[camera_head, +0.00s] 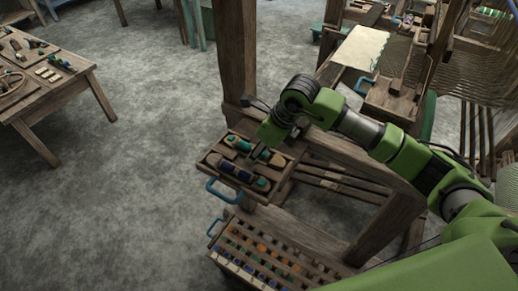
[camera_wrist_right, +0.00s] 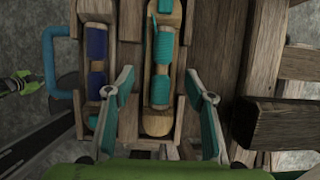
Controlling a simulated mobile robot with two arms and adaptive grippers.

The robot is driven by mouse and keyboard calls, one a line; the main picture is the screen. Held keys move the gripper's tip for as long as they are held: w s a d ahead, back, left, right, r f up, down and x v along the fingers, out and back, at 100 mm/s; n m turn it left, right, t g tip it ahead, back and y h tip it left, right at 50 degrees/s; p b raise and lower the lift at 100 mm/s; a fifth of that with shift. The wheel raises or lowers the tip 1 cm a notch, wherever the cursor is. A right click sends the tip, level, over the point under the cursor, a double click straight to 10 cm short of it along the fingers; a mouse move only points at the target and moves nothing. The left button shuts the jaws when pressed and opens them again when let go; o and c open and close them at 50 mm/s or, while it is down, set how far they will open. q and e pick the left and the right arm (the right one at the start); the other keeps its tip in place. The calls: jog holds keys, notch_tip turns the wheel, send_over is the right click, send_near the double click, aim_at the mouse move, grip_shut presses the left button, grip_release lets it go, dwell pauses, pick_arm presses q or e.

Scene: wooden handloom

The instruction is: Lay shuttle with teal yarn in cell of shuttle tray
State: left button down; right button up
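The shuttle with teal yarn (camera_wrist_right: 161,60) lies lengthwise in the right-hand cell of the wooden shuttle tray (camera_wrist_right: 130,60) in the right wrist view. Its teal end also shows in the head view (camera_head: 238,143), partly behind my gripper. My right gripper (camera_wrist_right: 162,103) is open above the tray, its fingers apart on either side of the teal shuttle's near end. In the head view the right gripper (camera_head: 259,153) hangs over the tray (camera_head: 213,161).
A shuttle with dark blue yarn (camera_wrist_right: 97,42) lies in the neighbouring cell. The tray has a blue handle (camera_head: 222,193). Below stands a rack of bobbins (camera_head: 262,256). A loom post (camera_head: 236,50) and beams (camera_wrist_right: 285,125) are close by.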

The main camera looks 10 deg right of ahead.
jog(key=v, duration=1.2)
jog(key=shift+w, duration=0.1)
dwell(0.9)
